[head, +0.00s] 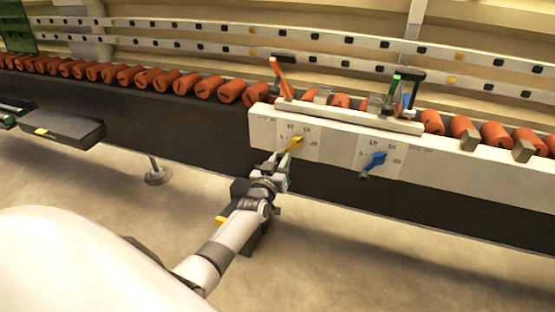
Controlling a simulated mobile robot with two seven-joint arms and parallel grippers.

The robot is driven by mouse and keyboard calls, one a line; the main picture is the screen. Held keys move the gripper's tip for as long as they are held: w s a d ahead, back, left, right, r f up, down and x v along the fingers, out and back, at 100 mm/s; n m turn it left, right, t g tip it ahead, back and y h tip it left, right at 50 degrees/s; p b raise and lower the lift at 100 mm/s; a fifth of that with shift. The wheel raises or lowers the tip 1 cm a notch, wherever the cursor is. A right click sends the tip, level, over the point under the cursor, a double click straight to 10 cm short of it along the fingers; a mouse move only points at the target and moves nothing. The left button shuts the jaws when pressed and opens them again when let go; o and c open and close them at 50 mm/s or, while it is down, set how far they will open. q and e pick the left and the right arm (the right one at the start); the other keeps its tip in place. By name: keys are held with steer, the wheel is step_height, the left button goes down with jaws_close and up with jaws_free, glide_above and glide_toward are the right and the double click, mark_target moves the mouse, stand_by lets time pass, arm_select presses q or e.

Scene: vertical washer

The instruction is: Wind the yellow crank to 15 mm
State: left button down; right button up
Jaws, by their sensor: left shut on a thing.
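The yellow crank (297,141) sits on a dial plate on the front of the white panel (337,139). Small printed numbers ring the dial, but the exact setting is too small to read. My left gripper (287,155) reaches up from below and is shut on the yellow crank's handle, its fingers hiding part of the handle and the lower left of the dial. The blue crank (377,160) is on a second dial to the right, apart from my gripper. My right gripper is not in view.
A row of orange rollers (168,81) runs along the conveyor, with slotted rails behind. An orange lever (278,75) and a black-and-green fixture (404,90) stand above the panel. A dark box (62,126) juts out at left. The floor below is mostly clear.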

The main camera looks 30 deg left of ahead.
arm_select(q)
steer(key=shift+d+f+n, duration=0.25)
steer(key=shift+n, duration=0.45)
steer(key=c, duration=0.9)
jaws_free()
